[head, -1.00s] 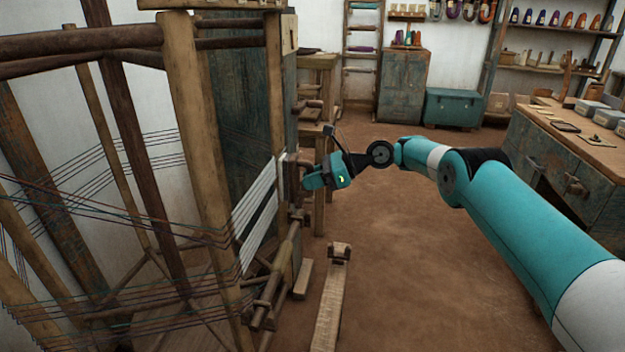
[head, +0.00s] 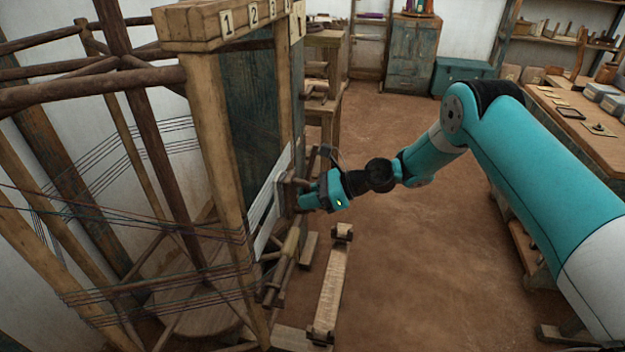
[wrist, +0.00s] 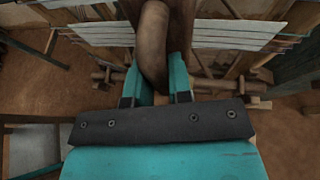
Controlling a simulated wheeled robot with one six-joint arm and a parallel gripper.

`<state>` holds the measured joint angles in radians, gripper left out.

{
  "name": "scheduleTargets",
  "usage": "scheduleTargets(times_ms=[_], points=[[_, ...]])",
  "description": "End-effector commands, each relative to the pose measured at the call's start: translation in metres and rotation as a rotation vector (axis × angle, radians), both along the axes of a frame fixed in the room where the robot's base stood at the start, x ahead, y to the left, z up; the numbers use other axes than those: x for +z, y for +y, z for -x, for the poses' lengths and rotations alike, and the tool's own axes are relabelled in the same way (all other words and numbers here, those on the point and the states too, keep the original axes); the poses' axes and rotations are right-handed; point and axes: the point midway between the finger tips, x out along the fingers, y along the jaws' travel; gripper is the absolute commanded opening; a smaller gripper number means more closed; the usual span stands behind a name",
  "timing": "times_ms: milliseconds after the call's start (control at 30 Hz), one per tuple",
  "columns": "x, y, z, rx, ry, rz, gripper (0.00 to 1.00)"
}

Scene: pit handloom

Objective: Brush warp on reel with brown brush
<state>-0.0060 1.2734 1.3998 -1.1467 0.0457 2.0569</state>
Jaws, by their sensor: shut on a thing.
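The wooden reel (head: 207,150) stands at the left in the head view, with thin coloured warp threads (head: 150,290) strung around it. A white banded stretch of warp (head: 264,215) faces my gripper; it also shows on both sides in the wrist view (wrist: 232,33). My gripper (head: 304,198) is at this white stretch, just to its right. In the wrist view its teal fingers (wrist: 160,82) are shut on the brown brush (wrist: 153,40), whose rounded brown body points away from me. The brush's far end is hidden, and I cannot tell whether it touches the warp.
Number cards sit on the reel's top beam (head: 228,20). A low wooden beam (head: 330,285) lies on the floor below my gripper. A workbench (head: 575,120) stands at the right; a teal chest (head: 462,75) and a cabinet (head: 413,50) stand behind. The middle floor is clear.

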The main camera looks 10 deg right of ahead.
Motion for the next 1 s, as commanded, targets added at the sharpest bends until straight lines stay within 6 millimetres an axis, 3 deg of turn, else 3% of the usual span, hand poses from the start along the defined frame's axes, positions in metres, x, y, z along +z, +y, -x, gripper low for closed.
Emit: scheduleTargets(times_ms=[1000], points=[[0.002,0.041,0.112,0.002,0.003,-0.001,0.0]])
